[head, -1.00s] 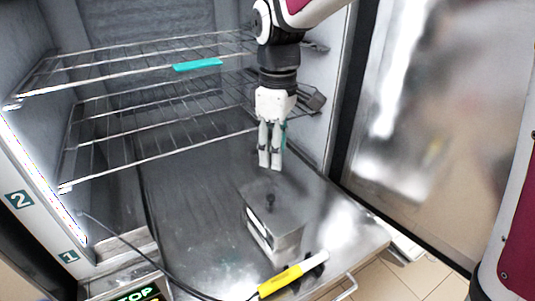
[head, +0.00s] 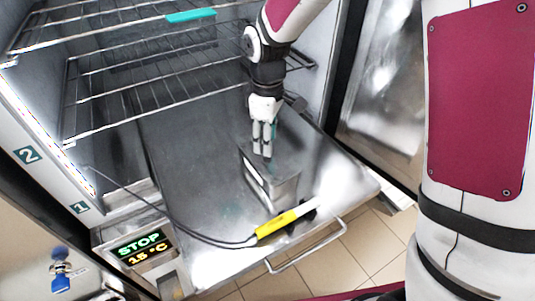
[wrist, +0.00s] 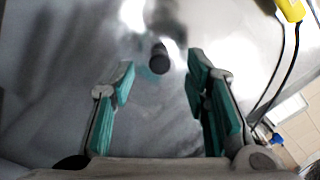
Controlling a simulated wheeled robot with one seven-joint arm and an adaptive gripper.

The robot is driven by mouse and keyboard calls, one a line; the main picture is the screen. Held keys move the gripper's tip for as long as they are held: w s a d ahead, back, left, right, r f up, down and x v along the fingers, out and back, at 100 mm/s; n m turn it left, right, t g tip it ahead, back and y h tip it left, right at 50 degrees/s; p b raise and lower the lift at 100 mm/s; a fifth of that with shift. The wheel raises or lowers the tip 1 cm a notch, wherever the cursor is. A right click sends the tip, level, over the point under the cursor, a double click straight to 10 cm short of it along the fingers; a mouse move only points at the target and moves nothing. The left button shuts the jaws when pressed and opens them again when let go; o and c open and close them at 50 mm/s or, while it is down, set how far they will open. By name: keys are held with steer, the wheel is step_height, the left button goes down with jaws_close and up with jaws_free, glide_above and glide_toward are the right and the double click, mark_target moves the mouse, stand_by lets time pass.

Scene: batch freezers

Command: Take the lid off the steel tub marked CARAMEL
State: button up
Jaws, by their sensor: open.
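A steel tub (head: 285,194) with a flat steel lid (head: 286,170) stands on the metal shelf pulled out at the bottom of the freezer. A pale label is on its left side, too small to read. My gripper (head: 263,155) points down just over the lid, and its fingers hide the lid's knob in the head view. In the wrist view, the dark round knob (wrist: 160,58) shows ahead of my open gripper (wrist: 160,82), roughly midway between the two teal-padded fingers. The fingers appear apart from the knob, with nothing held.
A yellow-handled probe (head: 285,222) with a dark cable lies in front of the tub. Wire racks (head: 170,75) stand above at the left, with a teal strip (head: 190,16) on the upper one. The bottom shelf (head: 195,170) is bare left of the tub.

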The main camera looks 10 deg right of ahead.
steer(key=shift+f, duration=1.1)
jaws_close()
steer(key=shift+r, duration=0.15)
